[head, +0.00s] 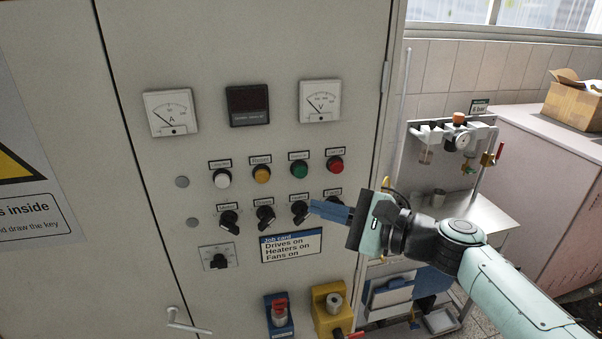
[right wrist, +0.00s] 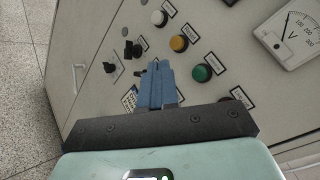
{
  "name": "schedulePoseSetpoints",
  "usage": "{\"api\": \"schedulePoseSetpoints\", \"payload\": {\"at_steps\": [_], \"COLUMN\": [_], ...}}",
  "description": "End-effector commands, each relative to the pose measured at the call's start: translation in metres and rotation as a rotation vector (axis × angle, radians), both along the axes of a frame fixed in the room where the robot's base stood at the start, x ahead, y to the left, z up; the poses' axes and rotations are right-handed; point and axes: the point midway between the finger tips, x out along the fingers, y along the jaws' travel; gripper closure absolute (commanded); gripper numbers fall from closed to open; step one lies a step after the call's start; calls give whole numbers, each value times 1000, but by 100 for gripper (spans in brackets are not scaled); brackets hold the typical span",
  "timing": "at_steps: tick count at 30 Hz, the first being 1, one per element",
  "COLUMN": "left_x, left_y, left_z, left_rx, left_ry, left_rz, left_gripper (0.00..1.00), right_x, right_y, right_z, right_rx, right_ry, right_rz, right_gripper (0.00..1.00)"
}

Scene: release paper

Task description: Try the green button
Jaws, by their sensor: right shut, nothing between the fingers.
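The green button (head: 299,169) sits in the upper row of buttons on the grey cabinet door, between a yellow and a red button. It also shows in the right wrist view (right wrist: 202,73), to the right of my fingers. My right gripper (head: 312,207) is shut and empty. In the head view its blue fingers point left, with their tips over the third black rotary switch (head: 299,211), below the green button and apart from it. I cannot tell whether the tips touch the switch. My left gripper is not in view.
White (head: 222,178), yellow (head: 262,174) and red (head: 335,165) buttons share the row. Black switches (head: 229,221) line up below, above a job card (head: 291,246). Two meters and a dark display (head: 248,105) are higher up. A door handle (head: 187,324) protrudes low on the left.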

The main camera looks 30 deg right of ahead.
Motion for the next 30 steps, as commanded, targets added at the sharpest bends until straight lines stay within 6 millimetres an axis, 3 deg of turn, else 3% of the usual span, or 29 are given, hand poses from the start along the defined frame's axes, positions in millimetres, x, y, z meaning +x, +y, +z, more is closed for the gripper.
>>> {"api": "schedulePoseSetpoints", "payload": {"at_steps": [8,21,30], "left_x": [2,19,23], "left_y": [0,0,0], "left_z": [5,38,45], "left_rx": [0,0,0], "left_ry": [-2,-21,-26], "left_rz": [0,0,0], "left_gripper": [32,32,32], "right_x": [10,67,85], "right_y": [-2,-16,-21], "right_z": [0,2,0], "right_rx": [0,1,-1], "right_ry": [3,1,1], "right_rz": [0,1,0], "right_gripper": [100,100,100]}}
